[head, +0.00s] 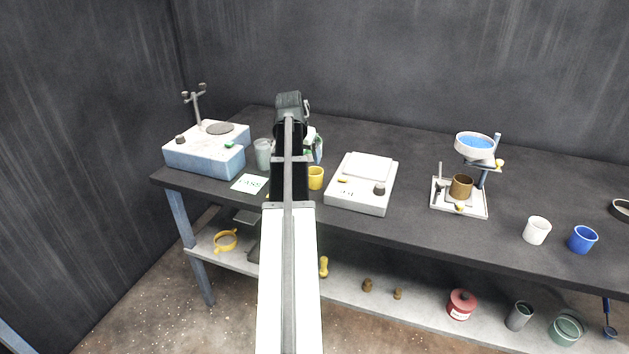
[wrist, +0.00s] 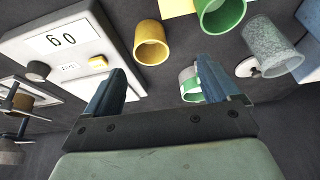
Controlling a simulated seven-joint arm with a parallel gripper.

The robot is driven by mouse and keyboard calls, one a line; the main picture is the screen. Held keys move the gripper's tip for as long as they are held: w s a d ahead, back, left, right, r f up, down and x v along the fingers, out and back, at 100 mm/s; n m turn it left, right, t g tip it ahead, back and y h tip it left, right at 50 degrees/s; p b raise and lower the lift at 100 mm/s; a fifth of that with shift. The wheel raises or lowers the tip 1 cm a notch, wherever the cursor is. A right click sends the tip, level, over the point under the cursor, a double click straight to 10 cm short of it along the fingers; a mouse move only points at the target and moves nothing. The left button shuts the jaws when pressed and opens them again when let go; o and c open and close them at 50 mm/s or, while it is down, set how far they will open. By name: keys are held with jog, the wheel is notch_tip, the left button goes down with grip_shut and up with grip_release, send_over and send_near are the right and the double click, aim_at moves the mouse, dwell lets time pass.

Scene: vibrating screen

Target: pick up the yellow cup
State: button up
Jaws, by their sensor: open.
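The yellow cup (head: 316,178) stands on the dark bench top, just left of the white scale and close to the right side of my arm. In the wrist view the yellow cup (wrist: 151,42) shows whole, with its open mouth visible, beyond the space between my fingers. My gripper (wrist: 165,80) is open and empty, its two blue-grey fingers wide apart. The cup is apart from both fingers. In the head view my own arm hides the gripper's fingers.
The white scale (head: 361,200) is right of the cup. A green cup (wrist: 222,14), a green-and-white container (wrist: 190,84) and a grey translucent cup (wrist: 270,45) are nearby. The blue-white shaker machine (head: 205,158) stands at left. White (head: 537,231) and blue (head: 582,240) cups stand far right.

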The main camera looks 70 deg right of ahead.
aim_at(315, 176)
jog(key=shift+s+d+r+x, duration=0.1)
jog(key=shift+s+d+x, duration=0.15)
jog(key=shift+x, duration=2)
jog(key=shift+s+d+r+x, duration=0.15)
jog(key=shift+s+x, duration=0.25)
jog(key=shift+x, duration=1.85)
jog(key=shift+s+d+x, duration=0.15)
jog(key=shift+s+x, duration=0.15)
jog(key=shift+x, duration=1.95)
jog(key=shift+c, duration=0.4)
jog(key=c, duration=1)
jog(key=shift+o, duration=0.2)
